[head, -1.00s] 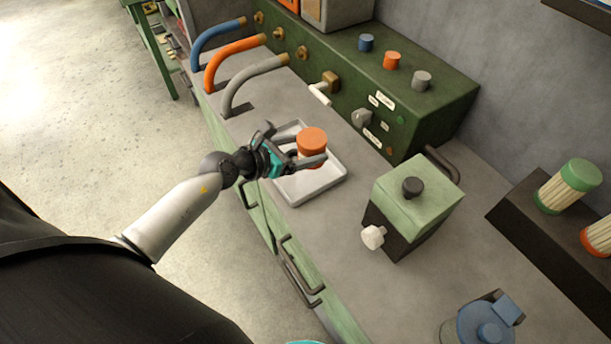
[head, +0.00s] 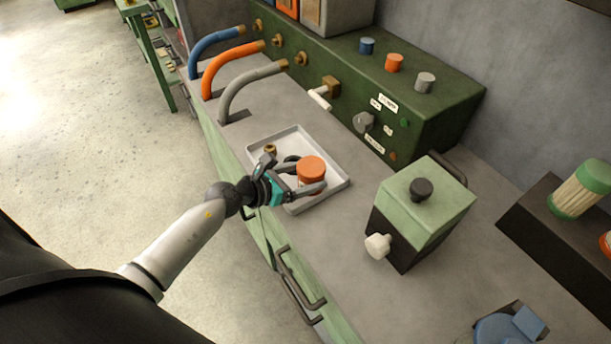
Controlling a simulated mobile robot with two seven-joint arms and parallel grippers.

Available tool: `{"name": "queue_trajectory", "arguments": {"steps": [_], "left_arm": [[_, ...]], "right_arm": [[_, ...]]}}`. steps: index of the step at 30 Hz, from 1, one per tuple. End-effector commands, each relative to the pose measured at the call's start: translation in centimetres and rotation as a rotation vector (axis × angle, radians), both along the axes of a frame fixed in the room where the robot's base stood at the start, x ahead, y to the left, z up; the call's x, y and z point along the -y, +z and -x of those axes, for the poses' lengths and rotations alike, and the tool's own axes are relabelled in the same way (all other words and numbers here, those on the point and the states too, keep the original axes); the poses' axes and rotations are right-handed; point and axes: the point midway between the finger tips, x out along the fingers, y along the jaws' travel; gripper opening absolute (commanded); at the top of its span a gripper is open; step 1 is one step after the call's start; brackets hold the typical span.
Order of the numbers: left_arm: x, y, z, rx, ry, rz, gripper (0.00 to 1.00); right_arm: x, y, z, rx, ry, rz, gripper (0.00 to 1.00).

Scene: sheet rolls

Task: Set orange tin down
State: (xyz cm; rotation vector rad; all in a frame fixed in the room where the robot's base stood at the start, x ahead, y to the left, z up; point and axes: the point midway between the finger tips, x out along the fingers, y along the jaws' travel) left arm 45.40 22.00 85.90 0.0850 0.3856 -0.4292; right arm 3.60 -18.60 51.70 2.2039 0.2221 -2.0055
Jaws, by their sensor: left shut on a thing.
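The orange tin (head: 311,170) is a short orange cylinder with a lid. It is over the right part of a white tray (head: 333,187) on the grey counter. My left gripper (head: 305,182) is shut on the tin, with its fingers around the tin's sides. I cannot tell whether the tin's base touches the tray. Part of the tin's lower side is hidden by a finger. My right gripper is not in view.
A small brass piece (head: 270,150) and a dark ring (head: 291,160) lie in the tray. A green-topped box (head: 428,205) with a white knob stands right of the tray. Blue, orange and grey hoses (head: 250,88) and a green control box (head: 440,105) line the back.

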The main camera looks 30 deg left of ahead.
Motion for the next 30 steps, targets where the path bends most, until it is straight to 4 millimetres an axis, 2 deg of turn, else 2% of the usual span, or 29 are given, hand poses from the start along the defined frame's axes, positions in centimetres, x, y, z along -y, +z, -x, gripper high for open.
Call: {"name": "queue_trajectory", "arguments": {"steps": [4, 5, 8, 19, 30], "left_arm": [[0.0, -0.4, 0.0, 0.001, 0.000, 0.000, 0.14], [0.0, -0.4, 0.0, -0.001, 0.000, -0.001, 0.87], [0.0, -0.3, 0.0, -0.001, 0.000, 0.000, 0.99], [0.0, 0.2, 0.0, 0.000, 0.000, 0.001, 1.00], [-2.2, 2.0, 4.8, -0.003, -0.001, -0.002, 1.00]], "right_arm": [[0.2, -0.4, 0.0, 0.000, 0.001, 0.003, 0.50], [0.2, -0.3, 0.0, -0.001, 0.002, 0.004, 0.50], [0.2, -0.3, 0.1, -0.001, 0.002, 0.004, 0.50], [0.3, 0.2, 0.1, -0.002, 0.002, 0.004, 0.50], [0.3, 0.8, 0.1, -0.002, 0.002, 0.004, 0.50]]}}
